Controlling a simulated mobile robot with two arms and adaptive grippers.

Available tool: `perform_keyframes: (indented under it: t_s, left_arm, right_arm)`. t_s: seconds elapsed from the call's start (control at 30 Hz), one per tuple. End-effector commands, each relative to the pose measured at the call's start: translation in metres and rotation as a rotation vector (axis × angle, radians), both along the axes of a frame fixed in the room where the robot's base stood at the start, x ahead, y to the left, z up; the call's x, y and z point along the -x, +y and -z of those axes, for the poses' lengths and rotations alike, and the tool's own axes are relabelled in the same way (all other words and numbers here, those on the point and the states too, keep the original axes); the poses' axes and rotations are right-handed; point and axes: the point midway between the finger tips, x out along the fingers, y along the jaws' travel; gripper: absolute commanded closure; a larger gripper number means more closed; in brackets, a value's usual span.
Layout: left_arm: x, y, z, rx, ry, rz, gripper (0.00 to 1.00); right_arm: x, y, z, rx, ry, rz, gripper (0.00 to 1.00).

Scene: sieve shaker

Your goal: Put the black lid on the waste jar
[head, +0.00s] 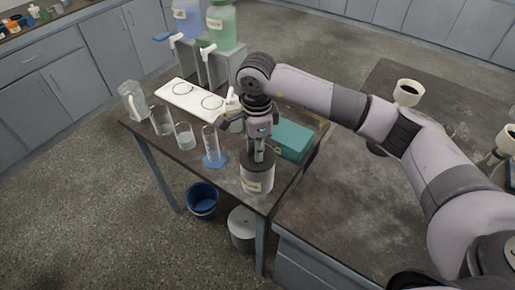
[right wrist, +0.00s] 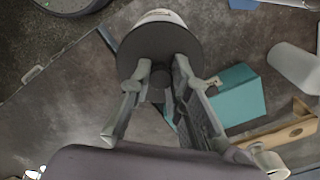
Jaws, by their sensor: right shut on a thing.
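The waste jar (head: 257,180), pale with a label, stands upright at the near corner of the dark bench. The black lid (head: 247,158) is over the jar's mouth; I cannot tell if it is fully seated. My right gripper (head: 259,148) points down from above and is shut on the lid. In the right wrist view the lid (right wrist: 140,42) is a round dark disc between and beyond the fingers of the gripper (right wrist: 160,80), and a pale edge of the jar (right wrist: 161,15) shows past it. My left gripper is not in view.
A teal box (head: 292,140) lies right of the jar. A measuring cylinder on a blue foot (head: 214,160) and glass beakers (head: 184,136) stand to the left. Behind are a white tray (head: 183,87) and tapped carboys (head: 222,28). A blue bucket (head: 202,199) and grey bin (head: 241,229) are on the floor.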

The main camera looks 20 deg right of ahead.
Motion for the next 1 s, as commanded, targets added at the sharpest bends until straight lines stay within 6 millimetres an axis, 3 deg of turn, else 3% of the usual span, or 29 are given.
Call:
perform_keyframes:
  t_s: [0.43,0.47,0.5,0.8,1.0]
  left_arm:
    - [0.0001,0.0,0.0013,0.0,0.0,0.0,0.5]
    - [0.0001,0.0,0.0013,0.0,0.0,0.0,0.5]
    - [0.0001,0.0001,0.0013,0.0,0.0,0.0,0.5]
    - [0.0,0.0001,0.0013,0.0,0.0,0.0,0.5]
    - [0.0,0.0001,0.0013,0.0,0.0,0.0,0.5]
  right_arm:
    - [0.0001,-0.0001,-0.0001,0.0,0.0,0.0,1.0]
    - [0.0001,-0.0001,-0.0001,0.0,0.0,0.0,0.82]
    - [0.0001,-0.0001,0.0,0.0,0.0,0.0,0.79]
    - [0.0001,0.0,0.0001,0.0,0.001,0.0,0.59]
    - [0.0001,0.0,0.0001,0.0,0.001,0.0,0.59]
